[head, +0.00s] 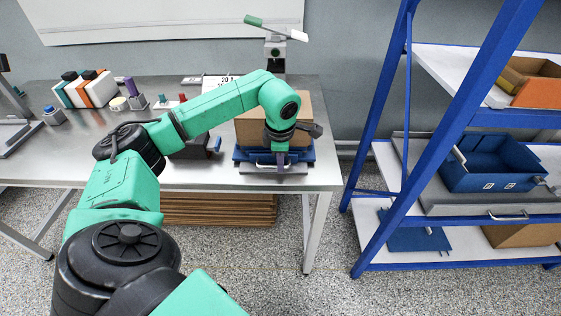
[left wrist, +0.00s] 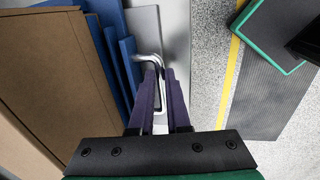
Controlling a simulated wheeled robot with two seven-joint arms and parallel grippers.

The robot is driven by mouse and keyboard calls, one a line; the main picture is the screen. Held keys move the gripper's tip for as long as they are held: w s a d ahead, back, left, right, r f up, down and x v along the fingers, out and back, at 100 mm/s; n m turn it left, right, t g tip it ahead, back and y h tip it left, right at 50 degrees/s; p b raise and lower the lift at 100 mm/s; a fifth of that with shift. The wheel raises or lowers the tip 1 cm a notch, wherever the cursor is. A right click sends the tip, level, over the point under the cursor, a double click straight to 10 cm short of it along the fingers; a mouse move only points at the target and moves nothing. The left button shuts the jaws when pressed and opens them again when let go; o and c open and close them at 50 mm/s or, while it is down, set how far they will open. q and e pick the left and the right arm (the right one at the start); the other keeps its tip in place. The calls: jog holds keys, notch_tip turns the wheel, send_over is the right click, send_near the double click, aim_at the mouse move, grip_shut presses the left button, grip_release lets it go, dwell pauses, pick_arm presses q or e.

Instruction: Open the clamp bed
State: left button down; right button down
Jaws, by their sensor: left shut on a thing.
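The clamp bed (head: 308,154) is a blue unit on a grey plate at the front right edge of the steel bench. A pale bar handle (left wrist: 149,58) is on its front side. My left gripper (head: 280,166) reaches down in front of the bed, and its purple fingers (left wrist: 161,76) are shut on the handle in the left wrist view. The fingers hide part of the handle. A brown box (head: 255,128) stands at the bed, partly hidden by my left arm; it also shows in the left wrist view (left wrist: 45,85). My right gripper is not in view.
A stand with a green-handled lever (head: 273,45) rises behind the box. Several coloured blocks (head: 85,88) and small parts sit at the bench's left. A blue-framed shelf (head: 450,110) with a blue bin (head: 490,165) stands at right. Open floor (head: 325,240) lies between bench and shelf.

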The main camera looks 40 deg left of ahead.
pick_arm(q)
jog(key=shift+w+r, duration=0.1)
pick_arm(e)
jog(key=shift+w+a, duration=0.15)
pick_arm(q)
jog(key=c, duration=0.9)
grip_release()
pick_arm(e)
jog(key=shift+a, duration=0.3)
pick_arm(q)
jog(key=r, duration=0.4)
jog(key=s+d+r, duration=0.1)
jog(key=r, duration=0.4)
jog(key=s+r, duration=0.1)
jog(key=r, duration=0.4)
jog(key=shift+s+d+r+p, duration=0.1)
jog(key=shift+d+r+p, duration=0.05)
jog(key=shift+d+p, duration=0.15)
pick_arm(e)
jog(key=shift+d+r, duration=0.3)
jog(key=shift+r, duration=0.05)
